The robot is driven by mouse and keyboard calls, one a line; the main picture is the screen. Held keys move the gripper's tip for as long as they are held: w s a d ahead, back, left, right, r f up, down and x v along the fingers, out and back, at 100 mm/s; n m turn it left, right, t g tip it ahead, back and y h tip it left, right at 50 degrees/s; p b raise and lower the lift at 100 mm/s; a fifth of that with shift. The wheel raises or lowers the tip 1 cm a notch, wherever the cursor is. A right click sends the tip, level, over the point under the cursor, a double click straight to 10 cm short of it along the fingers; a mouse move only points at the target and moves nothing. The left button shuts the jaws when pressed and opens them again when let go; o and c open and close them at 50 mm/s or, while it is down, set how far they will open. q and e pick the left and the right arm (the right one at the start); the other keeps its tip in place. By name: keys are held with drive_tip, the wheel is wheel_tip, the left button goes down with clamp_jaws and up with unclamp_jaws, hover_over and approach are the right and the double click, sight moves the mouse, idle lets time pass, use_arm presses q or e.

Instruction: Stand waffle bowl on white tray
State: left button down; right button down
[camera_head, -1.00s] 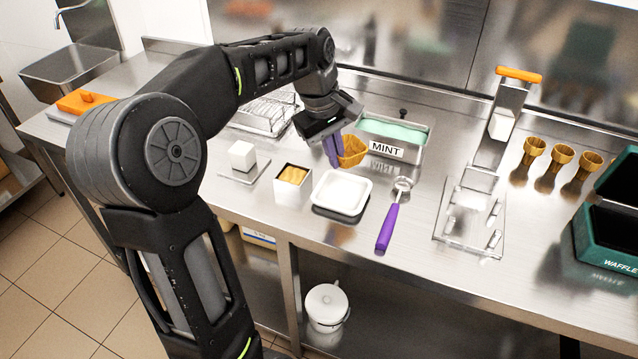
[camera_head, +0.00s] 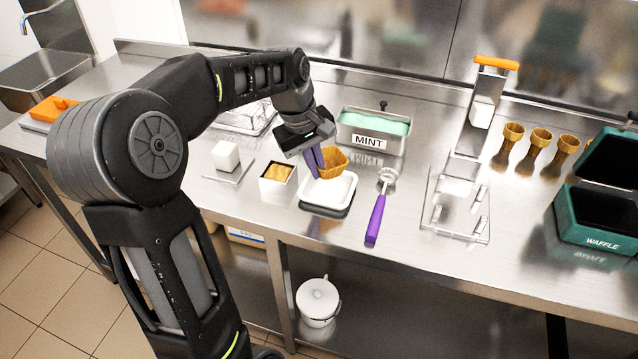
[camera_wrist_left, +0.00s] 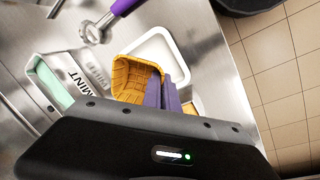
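The waffle bowl (camera_head: 333,162) is golden brown with a grid pattern. My left gripper (camera_head: 316,163), with purple fingers, is shut on its wall and holds it above the far part of the white tray (camera_head: 322,208). The left wrist view also shows the bowl (camera_wrist_left: 133,80), the purple fingers (camera_wrist_left: 163,92) and the tray (camera_wrist_left: 178,42). The bowl looks roughly upright in the head view. Whether its base touches the tray cannot be told. My right gripper is not in view.
A mint tub (camera_head: 372,140) stands behind the tray. A purple-handled scoop (camera_head: 376,218) lies right of it, and a square container with golden pieces (camera_head: 277,173) stands left. A clear stand (camera_head: 455,205), several cones (camera_head: 540,142) and a green waffle box (camera_head: 598,225) are farther right.

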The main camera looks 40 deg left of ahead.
sight(320, 195)
use_arm(q)
drive_tip(key=shift+x, duration=0.9)
drive_tip(key=shift+s+a, duration=0.1)
drive_tip(key=shift+s, duration=0.1)
drive_tip(key=shift+s+x, duration=0.2)
drive_tip(key=shift+x, duration=0.75)
drive_tip(key=shift+s+x, duration=0.2)
drive_tip(key=shift+x, duration=0.75)
drive_tip(key=shift+a+f, duration=0.15)
drive_tip(key=shift+f, duration=0.05)
drive_tip(key=shift+f, duration=0.15)
drive_tip(key=c, duration=1.9)
unclamp_jaws()
drive_tip(key=shift+c, duration=0.2)
